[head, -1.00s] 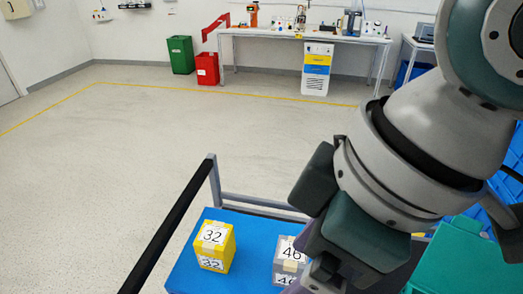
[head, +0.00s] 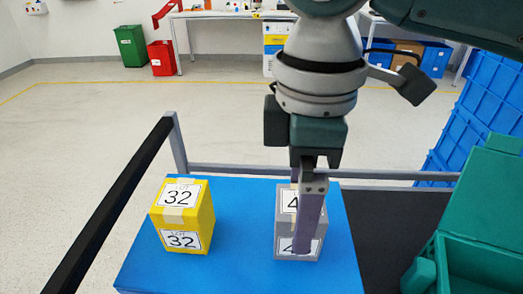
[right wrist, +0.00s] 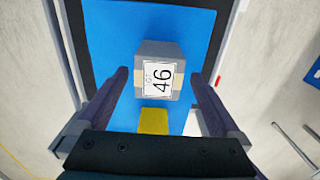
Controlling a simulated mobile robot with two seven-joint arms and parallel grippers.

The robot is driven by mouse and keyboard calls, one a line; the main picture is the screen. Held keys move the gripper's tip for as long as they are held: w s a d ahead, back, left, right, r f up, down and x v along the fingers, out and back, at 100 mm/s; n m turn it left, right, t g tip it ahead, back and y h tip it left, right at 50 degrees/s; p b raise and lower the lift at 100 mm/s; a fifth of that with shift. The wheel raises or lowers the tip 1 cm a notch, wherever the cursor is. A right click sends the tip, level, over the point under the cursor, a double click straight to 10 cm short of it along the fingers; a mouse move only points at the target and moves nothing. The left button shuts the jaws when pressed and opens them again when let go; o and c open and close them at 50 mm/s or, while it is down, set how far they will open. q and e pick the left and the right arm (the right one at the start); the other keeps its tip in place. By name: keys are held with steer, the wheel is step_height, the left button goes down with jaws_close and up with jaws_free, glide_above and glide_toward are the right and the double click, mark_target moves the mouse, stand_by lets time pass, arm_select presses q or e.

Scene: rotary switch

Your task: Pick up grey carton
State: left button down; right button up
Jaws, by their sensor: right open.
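The grey carton (head: 284,222) with a white "46" label stands upright on a blue surface (head: 240,265), partly hidden behind my right gripper in the head view. My right gripper (head: 304,248) points down over it. In the right wrist view the fingers (right wrist: 158,75) are open and empty, one to each side of the grey carton (right wrist: 160,48), with a gap on both sides. I cannot tell how far the tips are above it. My left gripper is not in view.
A yellow carton (head: 184,222) labelled "32" stands left of the grey one, with blue surface bare between them. A dark rail (head: 110,200) runs along the left edge. A teal box (head: 485,215) and blue crates (head: 475,125) are at the right.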

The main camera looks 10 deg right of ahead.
step_height(320, 180, down, 4)
steer(key=shift+w+d+f, duration=0.1)
steer(key=shift+f, duration=0.1)
steer(key=c, duration=1.5)
